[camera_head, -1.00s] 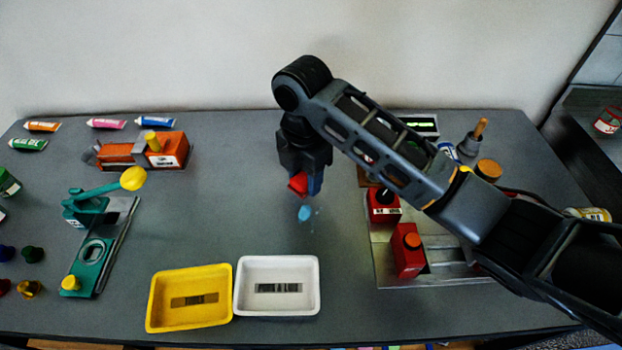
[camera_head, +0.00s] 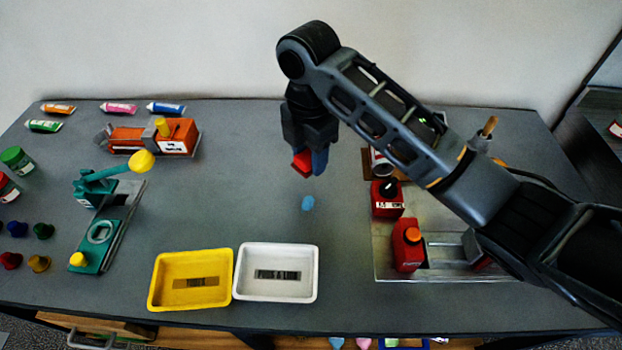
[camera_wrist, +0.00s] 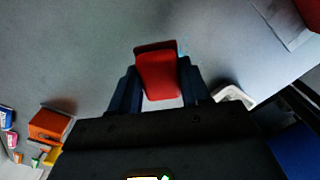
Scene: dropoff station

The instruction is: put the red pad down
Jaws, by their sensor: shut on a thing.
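The red pad (camera_head: 302,163) is a small red block between the fingertips of my gripper (camera_head: 311,162). In the wrist view the red pad (camera_wrist: 158,75) fills the gap between the two dark blue fingers of my gripper (camera_wrist: 158,88). My gripper is shut on it and points down. It appears to be above the middle of the grey table (camera_head: 250,200), with a blue spot (camera_head: 307,203) on the surface just below it in the head view. Whether the pad touches anything below cannot be told.
A yellow tray (camera_head: 191,305) and a white tray (camera_head: 276,292) stand at the front. Red containers (camera_head: 407,245) stand on a metal plate to the right. A green press (camera_head: 97,245) and an orange device (camera_head: 135,138) are to the left. The table's middle is largely clear.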

